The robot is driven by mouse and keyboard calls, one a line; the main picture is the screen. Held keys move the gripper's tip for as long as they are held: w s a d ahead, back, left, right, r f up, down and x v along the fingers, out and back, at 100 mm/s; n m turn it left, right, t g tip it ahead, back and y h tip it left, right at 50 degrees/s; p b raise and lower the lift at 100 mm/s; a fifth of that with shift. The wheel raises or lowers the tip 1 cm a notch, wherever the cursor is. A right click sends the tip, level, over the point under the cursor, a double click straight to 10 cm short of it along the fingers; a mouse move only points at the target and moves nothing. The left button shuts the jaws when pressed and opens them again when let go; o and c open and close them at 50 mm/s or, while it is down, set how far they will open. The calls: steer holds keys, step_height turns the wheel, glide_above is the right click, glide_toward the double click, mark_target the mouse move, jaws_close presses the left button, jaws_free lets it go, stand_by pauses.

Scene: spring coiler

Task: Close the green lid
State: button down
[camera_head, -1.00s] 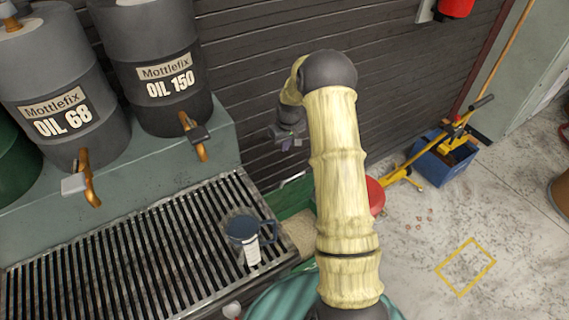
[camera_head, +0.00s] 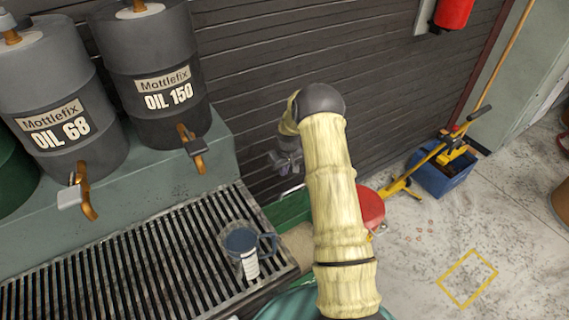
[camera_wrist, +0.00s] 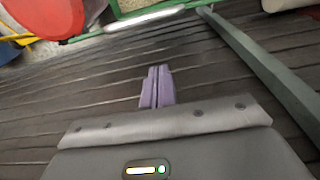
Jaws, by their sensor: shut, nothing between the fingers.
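A green part (camera_head: 288,209) shows behind my arm, right of the slatted bench, with a thin pale bar (camera_head: 292,190) at its far edge. My arm hides much of it, and I cannot tell whether this is the lid or how far open it stands. In the wrist view, a green edge (camera_wrist: 118,10) with a pale bar (camera_wrist: 145,20) lies along the top, beyond my fingertips. My gripper (camera_head: 286,164) is near the slatted wall, just above the pale bar in the picture. Its purple fingers (camera_wrist: 160,69) are together and empty, apart from the green edge.
A red round lid (camera_head: 370,207) is right of my arm. A blue bin (camera_head: 442,177) with yellow tool parts is at right. Floor at right is mostly open.

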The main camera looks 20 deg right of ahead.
steer(key=s+f, duration=0.3)
steer(key=shift+s+d+f, duration=0.1)
steer(key=shift+s+f, duration=0.05)
steer(key=shift+f, duration=0.15)
steer(key=shift+f, duration=0.1)
stand_by(0.4)
